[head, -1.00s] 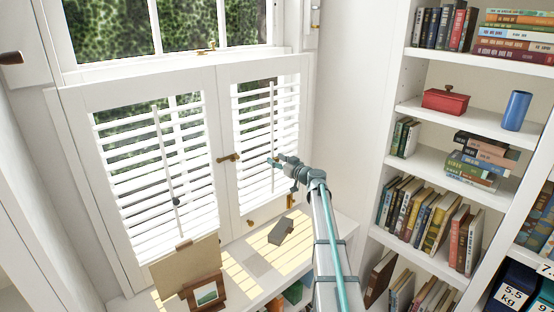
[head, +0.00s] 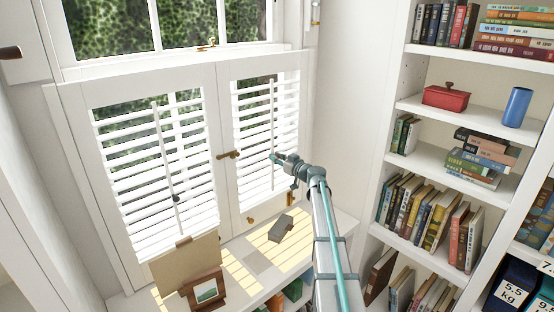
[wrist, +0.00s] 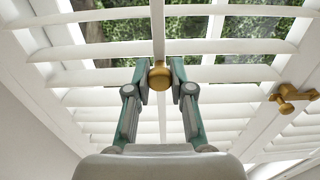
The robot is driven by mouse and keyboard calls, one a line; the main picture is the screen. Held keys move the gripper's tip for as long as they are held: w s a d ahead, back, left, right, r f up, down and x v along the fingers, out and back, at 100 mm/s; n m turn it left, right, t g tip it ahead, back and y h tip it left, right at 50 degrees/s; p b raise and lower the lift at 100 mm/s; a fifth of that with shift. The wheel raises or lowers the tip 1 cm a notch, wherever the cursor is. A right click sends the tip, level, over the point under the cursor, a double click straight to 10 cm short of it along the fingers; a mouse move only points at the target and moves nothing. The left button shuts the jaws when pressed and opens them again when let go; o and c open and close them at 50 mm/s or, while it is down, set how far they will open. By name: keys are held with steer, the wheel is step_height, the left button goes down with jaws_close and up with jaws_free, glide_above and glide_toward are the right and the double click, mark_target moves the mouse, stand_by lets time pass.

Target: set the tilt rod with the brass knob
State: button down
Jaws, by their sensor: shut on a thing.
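Two white louvred shutter panels stand below the window. The right panel's white tilt rod (head: 272,105) runs upright in front of its slats, and it also shows in the wrist view (wrist: 158,22). A round brass knob (wrist: 159,76) sits on this rod. My gripper (wrist: 160,72) is shut on the brass knob, with one finger on each side of it. The left panel's tilt rod (head: 165,150) has a dark knob (head: 175,199).
A brass latch (head: 229,155) sits between the panels, close to the right of my gripper in the wrist view (wrist: 293,97). A grey block (head: 281,229) and a small framed picture (head: 206,292) stand on the sill below. A bookshelf (head: 470,118) stands to the right.

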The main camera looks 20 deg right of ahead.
steer(key=shift+f+b, duration=2.7)
steer(key=shift+b, duration=2.5)
steer(key=shift+s, duration=0.1)
steer(key=c, duration=1)
jaws_free()
glide_toward(273, 166)
steer(key=shift+v, duration=2.25)
